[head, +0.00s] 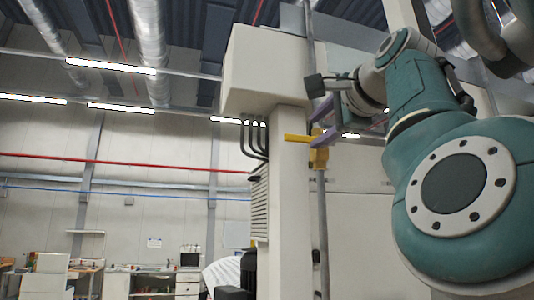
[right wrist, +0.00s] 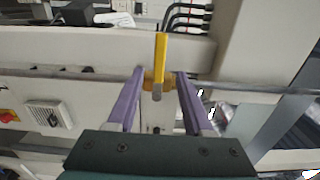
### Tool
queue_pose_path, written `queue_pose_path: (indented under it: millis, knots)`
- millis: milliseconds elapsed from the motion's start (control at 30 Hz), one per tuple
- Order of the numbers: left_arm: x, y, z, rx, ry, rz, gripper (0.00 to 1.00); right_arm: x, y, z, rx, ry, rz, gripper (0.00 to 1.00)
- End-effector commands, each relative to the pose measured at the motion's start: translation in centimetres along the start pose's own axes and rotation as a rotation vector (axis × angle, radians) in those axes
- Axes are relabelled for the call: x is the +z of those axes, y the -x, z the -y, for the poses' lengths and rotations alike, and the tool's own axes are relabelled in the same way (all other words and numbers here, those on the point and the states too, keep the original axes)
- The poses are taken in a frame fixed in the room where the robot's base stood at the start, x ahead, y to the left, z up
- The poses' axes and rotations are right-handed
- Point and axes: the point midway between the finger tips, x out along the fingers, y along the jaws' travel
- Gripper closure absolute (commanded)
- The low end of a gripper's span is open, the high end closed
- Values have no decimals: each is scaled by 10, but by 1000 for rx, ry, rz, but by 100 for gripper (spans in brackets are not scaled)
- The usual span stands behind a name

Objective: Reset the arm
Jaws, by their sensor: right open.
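My right gripper (head: 322,123) has two purple fingers. They stand apart beside a yellow handle (head: 297,138) on a vertical grey pole (head: 323,215) of the machine. In the right wrist view the yellow handle (right wrist: 161,50) lies in line with the gap between the open fingertips (right wrist: 160,74). I see nothing held, and I cannot tell whether a finger touches the handle or its clamp. My right arm comes in from the right, and its teal links fill much of the right side of the head view. My left gripper is not in view.
The pale machine column (head: 286,210) and its overhanging box (head: 266,72) stand close to the right gripper. Dark cables (head: 254,140) hang below the box. Workbenches (head: 150,282) and a monitor (head: 190,257) are far off at the lower left.

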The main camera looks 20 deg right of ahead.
Motion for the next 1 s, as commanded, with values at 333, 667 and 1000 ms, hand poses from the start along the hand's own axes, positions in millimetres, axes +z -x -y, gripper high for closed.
queue_pose_path:
  millis: [333,667,1000]
  knots:
    - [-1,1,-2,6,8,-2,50,-1,-2,0,0,-1,0,49]
    - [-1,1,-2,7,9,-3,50,-1,-2,-2,2,2,0,49]
    - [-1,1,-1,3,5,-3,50,-22,15,-174,303,382,-26,49]
